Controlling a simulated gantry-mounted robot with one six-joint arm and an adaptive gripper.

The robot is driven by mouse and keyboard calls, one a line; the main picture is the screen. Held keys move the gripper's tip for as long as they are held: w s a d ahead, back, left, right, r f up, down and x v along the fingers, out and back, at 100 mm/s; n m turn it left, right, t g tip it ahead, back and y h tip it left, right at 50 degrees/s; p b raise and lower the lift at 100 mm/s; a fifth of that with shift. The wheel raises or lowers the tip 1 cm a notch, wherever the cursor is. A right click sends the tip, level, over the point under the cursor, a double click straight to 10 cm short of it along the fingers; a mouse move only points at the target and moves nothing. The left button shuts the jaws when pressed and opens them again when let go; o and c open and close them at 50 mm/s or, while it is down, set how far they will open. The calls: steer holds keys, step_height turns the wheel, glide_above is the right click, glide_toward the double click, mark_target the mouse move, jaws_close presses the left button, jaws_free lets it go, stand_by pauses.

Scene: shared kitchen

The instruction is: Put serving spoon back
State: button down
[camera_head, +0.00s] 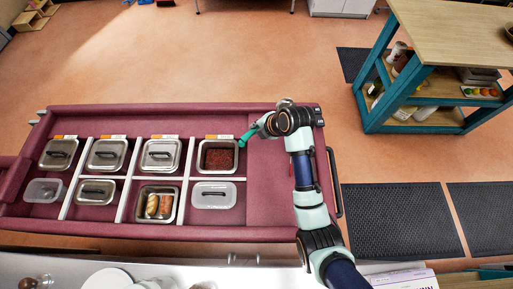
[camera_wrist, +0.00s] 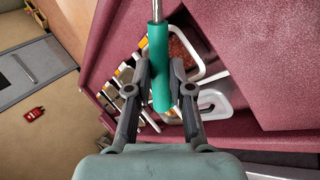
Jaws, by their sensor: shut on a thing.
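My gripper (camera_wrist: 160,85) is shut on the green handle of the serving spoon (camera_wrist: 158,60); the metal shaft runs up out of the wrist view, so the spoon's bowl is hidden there. In the head view the green handle (camera_head: 248,136) shows beside my gripper (camera_head: 262,128), at the right of an open metal pan (camera_head: 235,165) of reddish-brown food. The spoon's far end cannot be made out in the head view. The pan also shows behind the handle in the wrist view (camera_wrist: 199,60).
The maroon counter (camera_head: 270,205) holds several lidded metal pans (camera_head: 107,155) in white dividers, a pan with bread-like food (camera_head: 158,205), and a clear lidded box (camera_head: 213,196). The counter right of the pans is bare. A wooden-topped teal shelf (camera_head: 440,65) stands at the right.

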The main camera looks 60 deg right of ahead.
step_height(320, 180, down, 17)
steer(key=shift+a+r+b, duration=0.1)
steer(key=shift+b, duration=0.85)
steer(key=c, duration=1)
jaws_free()
steer(key=shift+c, duration=0.2)
steer(key=p+v, duration=0.2)
steer(key=v, duration=1)
